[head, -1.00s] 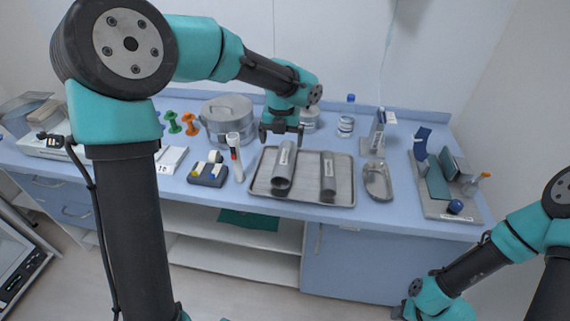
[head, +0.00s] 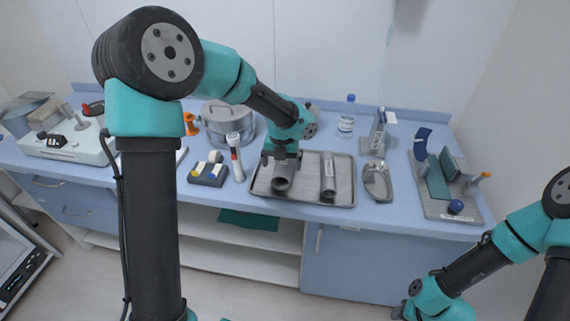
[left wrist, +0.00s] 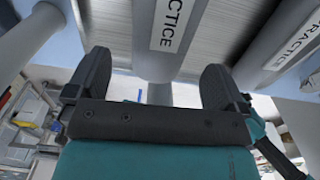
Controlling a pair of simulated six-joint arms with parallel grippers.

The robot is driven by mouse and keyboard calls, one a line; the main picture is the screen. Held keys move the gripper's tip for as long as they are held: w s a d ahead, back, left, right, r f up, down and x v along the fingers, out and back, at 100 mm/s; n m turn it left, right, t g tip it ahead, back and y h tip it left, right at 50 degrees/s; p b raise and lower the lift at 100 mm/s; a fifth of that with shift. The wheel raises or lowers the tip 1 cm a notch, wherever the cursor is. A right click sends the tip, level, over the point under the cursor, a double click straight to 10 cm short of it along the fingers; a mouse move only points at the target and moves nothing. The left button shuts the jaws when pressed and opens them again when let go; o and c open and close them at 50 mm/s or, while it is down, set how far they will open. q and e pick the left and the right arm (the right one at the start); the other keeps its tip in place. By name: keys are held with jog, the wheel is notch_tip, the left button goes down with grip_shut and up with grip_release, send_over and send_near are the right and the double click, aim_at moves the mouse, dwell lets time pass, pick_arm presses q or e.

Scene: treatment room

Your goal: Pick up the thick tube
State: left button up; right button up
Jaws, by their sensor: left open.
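Two grey tubes lie side by side on a metal tray (head: 306,193). The thick tube (head: 284,181) is the left one, and the thinner tube (head: 328,176) lies to its right. My left gripper (head: 281,160) is open above the thick tube and hides its far part. In the left wrist view, the thick tube (left wrist: 160,62), with a white "PRACTICE" label, runs between the spread fingers of my left gripper (left wrist: 160,85). I cannot tell whether the fingers touch it. The thinner tube (left wrist: 275,50) is at the right there. My right gripper is hardly visible at the lower right of the head view.
A kidney dish (head: 377,181) stands right of the tray. A tape holder (head: 209,171) and an upright white tube (head: 236,155) stand left of it. A metal pot (head: 226,125) and a bottle (head: 347,118) are behind.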

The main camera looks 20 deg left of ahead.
aim_at(283, 168)
pick_arm(q)
notch_tip(283, 168, down, 5)
jog(key=shift+f, duration=0.1)
dwell(0.6)
jog(key=c, duration=1.1)
jog(key=shift+r, duration=1.85)
jog(key=s+d, duration=0.2)
jog(key=s, duration=0.3)
jog(key=s+d+r, duration=0.1)
jog(key=s+d, duration=0.1)
jog(key=s, duration=0.3)
jog(key=s+d, duration=0.2)
jog(key=s, duration=0.3)
jog(key=shift+d+r, duration=0.2)
jog(key=shift+r, duration=0.05)
